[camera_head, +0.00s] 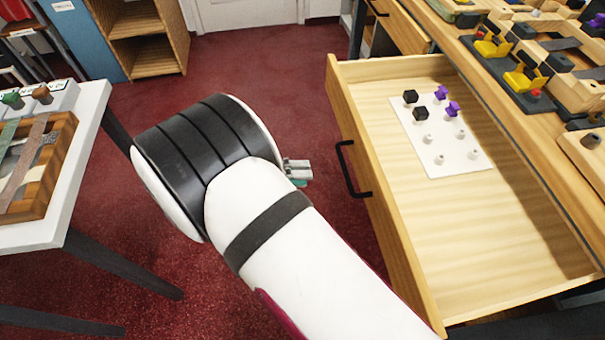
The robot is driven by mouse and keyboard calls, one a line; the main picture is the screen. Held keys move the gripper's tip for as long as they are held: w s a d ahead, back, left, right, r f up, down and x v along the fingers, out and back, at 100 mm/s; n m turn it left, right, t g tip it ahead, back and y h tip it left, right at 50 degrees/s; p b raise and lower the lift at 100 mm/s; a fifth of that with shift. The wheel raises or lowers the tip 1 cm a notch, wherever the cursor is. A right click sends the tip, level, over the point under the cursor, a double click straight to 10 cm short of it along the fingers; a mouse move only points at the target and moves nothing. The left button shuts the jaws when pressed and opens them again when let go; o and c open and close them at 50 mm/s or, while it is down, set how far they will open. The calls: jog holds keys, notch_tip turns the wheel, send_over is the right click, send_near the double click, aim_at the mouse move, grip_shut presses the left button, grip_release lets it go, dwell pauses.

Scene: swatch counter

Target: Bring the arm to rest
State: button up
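My arm (270,230) reaches up from the bottom of the head view and bends at a large black-banded joint over the red floor. Only a small grey part of my gripper (298,170) shows beyond the joint, with a bit of teal below it. The rest of the gripper is hidden behind the arm, so I cannot tell whether it is open or shut. It is left of the open drawer's black handle (351,170), and the two look apart in the picture.
An open wooden drawer (500,240) at right holds a white board (455,165) with black, purple and white pieces. A counter (500,90) with fixtures runs above it. A white table (80,150) with a wooden tray (62,165) stands left. Red floor (260,65) lies clear behind.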

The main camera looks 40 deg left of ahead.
dwell(0.4)
jog(key=w+d+r+m+g+p, duration=0.2)
jog(key=w+d+r+m+g, duration=0.2)
jog(key=w+d+r+m, duration=0.45)
jog(key=w+d+r+m+g+p, duration=0.1)
jog(key=w+d+r+m+g, duration=0.25)
jog(key=d+r+m, duration=0.55)
jog(key=s+d+r+m+g+y+p, duration=0.35)
jog(key=d+r+m, duration=0.45)
jog(key=d+r, duration=0.6)
jog(key=s+d+r+m+t+y+p, duration=0.1)
jog(key=s+d+r+m+y, duration=0.2)
jog(key=s+d+m, duration=0.4)
jog(key=s+d+r+m+t+y+p, duration=0.2)
jog(key=s+d+m, duration=0.6)
jog(key=m, duration=0.6)
jog(key=shift+s+d+r+y, duration=0.15)
jog(key=shift+s+r+y, duration=0.15)
jog(key=shift+r+y, duration=0.25)
